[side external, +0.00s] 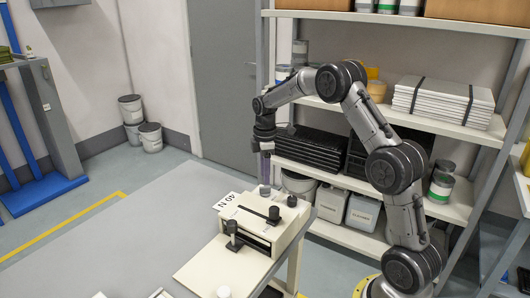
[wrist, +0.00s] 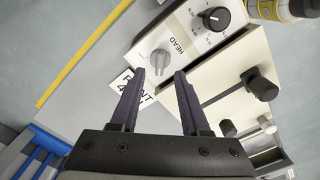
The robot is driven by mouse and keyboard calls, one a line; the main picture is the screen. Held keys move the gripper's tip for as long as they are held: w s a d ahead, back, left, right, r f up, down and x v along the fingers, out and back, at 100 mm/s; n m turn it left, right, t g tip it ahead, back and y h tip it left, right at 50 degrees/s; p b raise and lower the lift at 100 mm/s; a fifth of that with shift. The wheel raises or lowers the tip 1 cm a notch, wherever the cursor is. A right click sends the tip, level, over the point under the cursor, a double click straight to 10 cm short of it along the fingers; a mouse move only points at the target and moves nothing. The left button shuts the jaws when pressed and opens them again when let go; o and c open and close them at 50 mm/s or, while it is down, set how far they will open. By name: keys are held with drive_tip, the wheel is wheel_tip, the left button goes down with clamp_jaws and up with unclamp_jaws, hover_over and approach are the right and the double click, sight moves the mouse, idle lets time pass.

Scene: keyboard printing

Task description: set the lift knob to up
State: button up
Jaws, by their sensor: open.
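A cream printing machine (side external: 262,222) stands on the grey bench; its panel (wrist: 182,50) also shows in the wrist view. On the panel is a grey knob (wrist: 159,61) with a raised grip bar, and a black pointer knob (wrist: 215,18) with dial marks. The word HEAD is printed between them. I cannot read a "lift" label, so I cannot tell for certain which is the lift knob. My gripper (side external: 265,191) points down over the machine's far side. In the wrist view, its open, empty fingers (wrist: 160,72) appear on either side of the grey knob's lower end; contact is unclear.
A yellow-and-grey object (wrist: 281,9) sits near the black knob. A white card with lettering (wrist: 132,92) lies partly behind my fingers. The bench (side external: 110,240) is clear to the left.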

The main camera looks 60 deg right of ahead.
wheel_tip(320, 180, up, 10)
drive_tip(key=shift+f, duration=0.2)
